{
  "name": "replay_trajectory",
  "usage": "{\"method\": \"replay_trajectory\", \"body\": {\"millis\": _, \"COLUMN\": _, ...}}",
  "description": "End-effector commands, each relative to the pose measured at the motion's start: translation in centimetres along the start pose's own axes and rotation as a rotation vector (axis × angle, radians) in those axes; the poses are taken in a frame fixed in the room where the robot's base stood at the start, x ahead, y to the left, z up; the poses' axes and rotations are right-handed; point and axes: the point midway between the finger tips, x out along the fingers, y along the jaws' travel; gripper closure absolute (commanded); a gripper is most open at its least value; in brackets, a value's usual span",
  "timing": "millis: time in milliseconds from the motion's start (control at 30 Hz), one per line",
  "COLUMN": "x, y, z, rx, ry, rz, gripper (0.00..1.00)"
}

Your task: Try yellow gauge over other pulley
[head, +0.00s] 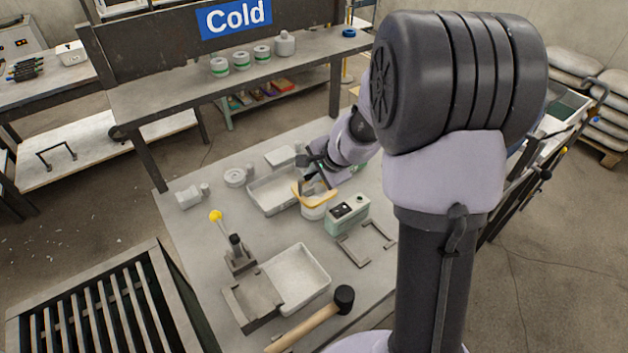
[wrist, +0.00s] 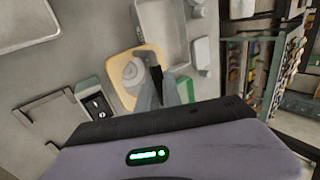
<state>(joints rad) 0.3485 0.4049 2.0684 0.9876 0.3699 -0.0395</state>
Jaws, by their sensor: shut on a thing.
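The yellow gauge (head: 298,192) is a flat plate with an opening, at the middle of the table. It also shows in the wrist view (wrist: 115,72). My gripper (head: 312,183) is shut on its edge, and its fingers show in the wrist view (wrist: 164,88). A pale grey pulley (wrist: 138,74) shows within the gauge's outline. I cannot tell whether the gauge is around it or just above it. Another pale round pulley-like part (head: 235,177) lies on the table to the left. My fingers hide part of the gauge.
A grey tray (head: 262,203) lies just left of the gauge. A green box with a dark top (head: 347,214) and grey brackets (head: 370,240) stand at right. A white tray (head: 310,275), a yellow-knobbed lever press (head: 237,252) and a mallet (head: 312,319) are nearer.

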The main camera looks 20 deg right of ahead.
Motion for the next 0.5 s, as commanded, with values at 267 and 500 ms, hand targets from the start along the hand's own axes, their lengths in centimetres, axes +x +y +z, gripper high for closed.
{"method": "replay_trajectory", "body": {"millis": 267, "x": -4.3, "y": -2.8, "z": 0.0, "rx": 0.000, "ry": 0.000, "rz": 0.000, "gripper": 1.00}}
{"method": "replay_trajectory", "body": {"millis": 500, "x": -6.6, "y": -4.3, "z": 0.0, "rx": -0.001, "ry": 0.001, "rz": -0.001, "gripper": 1.00}}
